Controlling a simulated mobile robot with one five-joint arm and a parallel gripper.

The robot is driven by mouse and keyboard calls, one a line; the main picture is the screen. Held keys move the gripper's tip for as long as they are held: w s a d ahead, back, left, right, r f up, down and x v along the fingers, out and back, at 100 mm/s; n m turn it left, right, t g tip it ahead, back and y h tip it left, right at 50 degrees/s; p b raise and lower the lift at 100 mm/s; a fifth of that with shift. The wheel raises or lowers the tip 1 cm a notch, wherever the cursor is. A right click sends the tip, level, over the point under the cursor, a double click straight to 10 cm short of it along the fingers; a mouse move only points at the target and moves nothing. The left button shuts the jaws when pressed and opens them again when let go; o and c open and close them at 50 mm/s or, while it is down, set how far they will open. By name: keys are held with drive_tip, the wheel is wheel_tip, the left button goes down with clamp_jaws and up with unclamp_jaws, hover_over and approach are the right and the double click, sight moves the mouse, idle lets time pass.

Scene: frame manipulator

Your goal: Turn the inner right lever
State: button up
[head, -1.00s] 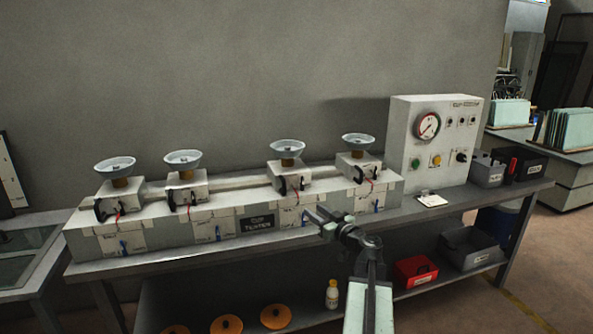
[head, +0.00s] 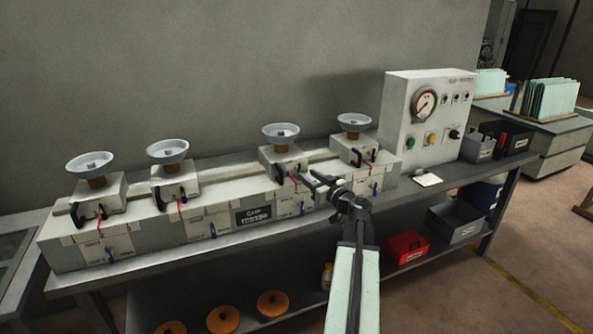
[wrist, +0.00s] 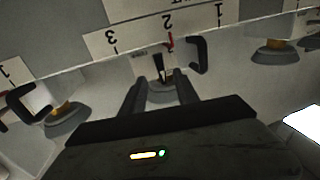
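The tester has a row of several stations. The inner right station (head: 284,161) is a white block with a grey cup on top, a black handle and a thin red part on its front. My gripper (head: 313,181) is just right of this station's front, at about the red part's height. In the wrist view my gripper (wrist: 158,88) is open, its two dark fingers apart. A short black lever (wrist: 158,68) shows between and beyond the fingertips, below a scale marked 3, 2, 1 with a red pointer at 2. I cannot tell whether the fingers touch it.
The outer right station (head: 354,142) stands close to the right of my gripper. A white control box (head: 425,120) with a gauge and knobs is further right on the bench (head: 430,190). Below are a red bin (head: 406,247) and orange discs (head: 272,303).

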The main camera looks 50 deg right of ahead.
sight(300, 170)
drive_tip(key=w, duration=0.4)
drive_tip(key=w+d, duration=0.1)
drive_tip(key=w, duration=0.1)
drive_tip(key=shift+s, duration=0.1)
clamp_jaws()
drive_tip(key=shift+a, duration=0.1)
